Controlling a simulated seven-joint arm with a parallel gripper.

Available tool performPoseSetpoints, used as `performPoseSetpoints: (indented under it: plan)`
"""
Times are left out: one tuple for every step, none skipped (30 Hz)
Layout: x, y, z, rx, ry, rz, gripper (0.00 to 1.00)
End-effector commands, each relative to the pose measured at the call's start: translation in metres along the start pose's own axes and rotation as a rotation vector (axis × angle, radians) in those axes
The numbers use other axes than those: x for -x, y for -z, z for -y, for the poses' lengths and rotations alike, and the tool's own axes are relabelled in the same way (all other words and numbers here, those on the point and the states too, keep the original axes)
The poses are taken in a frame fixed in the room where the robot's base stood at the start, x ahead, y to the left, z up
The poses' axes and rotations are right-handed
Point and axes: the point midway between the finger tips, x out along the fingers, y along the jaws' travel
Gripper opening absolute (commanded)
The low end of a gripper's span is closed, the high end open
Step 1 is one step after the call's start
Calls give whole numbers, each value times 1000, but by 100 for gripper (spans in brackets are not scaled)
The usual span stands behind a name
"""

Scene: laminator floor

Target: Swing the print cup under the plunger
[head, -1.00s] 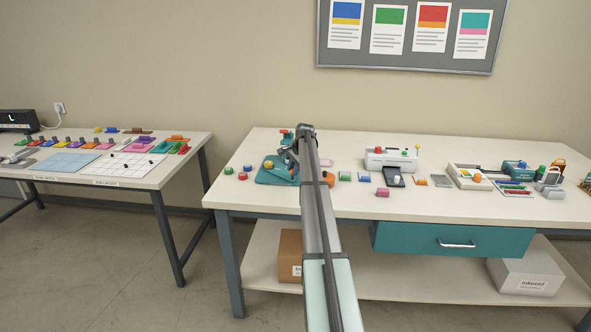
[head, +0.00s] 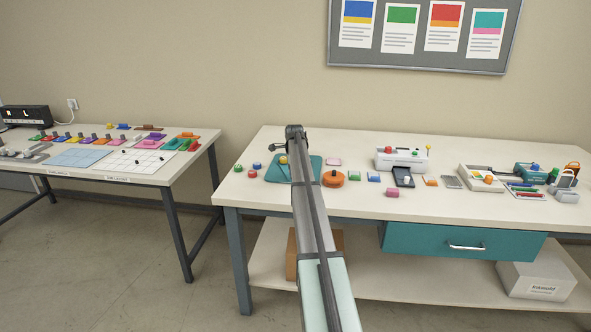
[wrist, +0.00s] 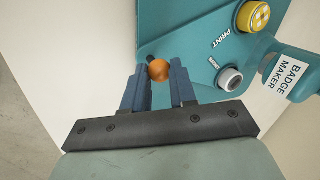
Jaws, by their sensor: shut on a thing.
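The teal badge maker shows in the wrist view, with its teal base plate (wrist: 190,45) and a labelled upright part (wrist: 290,75). The yellow-topped print cup (wrist: 252,17) sits on the plate beside the word PRINT. A grey cup with a white top (wrist: 231,79) sits beside a second label. My gripper (wrist: 160,78) is shut on an orange ball knob (wrist: 158,70) at the plate's edge. In the head view my arm covers most of the badge maker; the teal base (head: 312,166) shows at its sides. The plunger cannot be made out.
A round orange item (head: 333,179) stands just right of the base. A white machine (head: 402,159) stands further right. A second table (head: 80,185) is at the left. The bench front is mostly clear.

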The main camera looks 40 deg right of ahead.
Motion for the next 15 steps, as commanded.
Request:
performPoseSetpoints:
  plan:
    - [0,-3,1,-19,0,-9,0]
    - [0,-4,1,-34,0,-14,0]
    - [0,-6,1,-53,0,-22,0]
    - [0,-7,2,-66,0,-27,0]
    - [-1,-9,2,-81,0,-32,0]
    - [-1,-11,3,-100,0,-39,0]
    - [-1,-12,3,-113,0,-45,0]
    - [-1,-14,4,-127,0,-50,0]
    - [-2,-16,4,-146,0,-57,0]
    - [-2,-17,5,-159,-1,-62,0]
    - [-2,-18,6,-174,-1,-68,0]
    - [-2,-20,6,-192,-1,-75,0]
    - [-2,-21,7,-207,-1,-80,0]
    - [-3,-22,8,-221,-1,-85,0]
    - [-3,-24,8,-239,-1,-93,0]
